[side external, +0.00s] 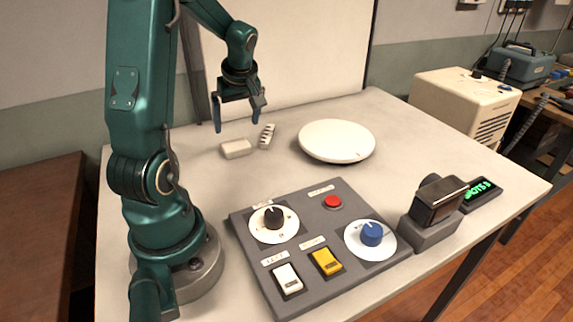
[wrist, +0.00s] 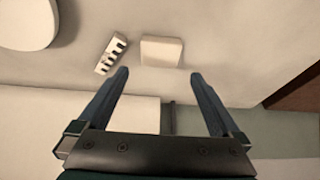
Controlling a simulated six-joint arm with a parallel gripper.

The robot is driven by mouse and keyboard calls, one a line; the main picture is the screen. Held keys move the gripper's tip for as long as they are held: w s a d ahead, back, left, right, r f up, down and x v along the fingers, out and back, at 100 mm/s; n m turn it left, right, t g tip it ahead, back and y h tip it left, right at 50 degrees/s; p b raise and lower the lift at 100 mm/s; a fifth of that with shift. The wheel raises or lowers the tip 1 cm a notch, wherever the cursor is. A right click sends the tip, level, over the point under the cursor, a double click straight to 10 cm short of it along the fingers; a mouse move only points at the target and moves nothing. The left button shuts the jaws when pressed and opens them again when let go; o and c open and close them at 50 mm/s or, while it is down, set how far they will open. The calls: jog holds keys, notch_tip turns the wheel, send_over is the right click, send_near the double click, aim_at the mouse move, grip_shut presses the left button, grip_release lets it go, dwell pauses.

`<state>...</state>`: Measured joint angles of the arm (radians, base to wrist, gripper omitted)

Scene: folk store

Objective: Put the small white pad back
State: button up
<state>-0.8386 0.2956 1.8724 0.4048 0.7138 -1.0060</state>
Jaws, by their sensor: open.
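The small white pad (side external: 236,148) lies flat on the pale table, left of a small toothed block (side external: 266,136). In the wrist view the pad (wrist: 161,51) shows beyond the fingertips, with the toothed block (wrist: 110,55) to its left. My gripper (side external: 237,127) is open and empty, with its fingers pointing down above the table near the pad. In the wrist view my gripper (wrist: 159,72) has its fingers wide apart with nothing between them. A round white disc (side external: 337,140) lies to the right of the toothed block.
A grey control panel (side external: 318,285) with knobs, switches and a red button (side external: 333,202) fills the table's front. A dark device on a grey stand (side external: 430,232) and a lit sign (side external: 481,195) stand at the right. A white board (side external: 290,55) rises behind the table.

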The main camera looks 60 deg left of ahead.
jog(key=w+d+r+m+t+h, duration=0.15)
jog(key=d+r+m, duration=0.25)
jog(key=d, duration=0.4)
jog(key=w+d+r+m+t+y, duration=0.1)
jog(key=d+r+m+t, duration=0.2)
jog(key=d, duration=0.4)
jog(key=s+d+m+t+h, duration=0.1)
jog(key=s+d+m+h, duration=0.3)
jog(key=d+m, duration=0.7)
jog(key=s+d, duration=0.2)
jog(key=shift+s+d, duration=0.2)
jog(key=shift+d, duration=0.1)
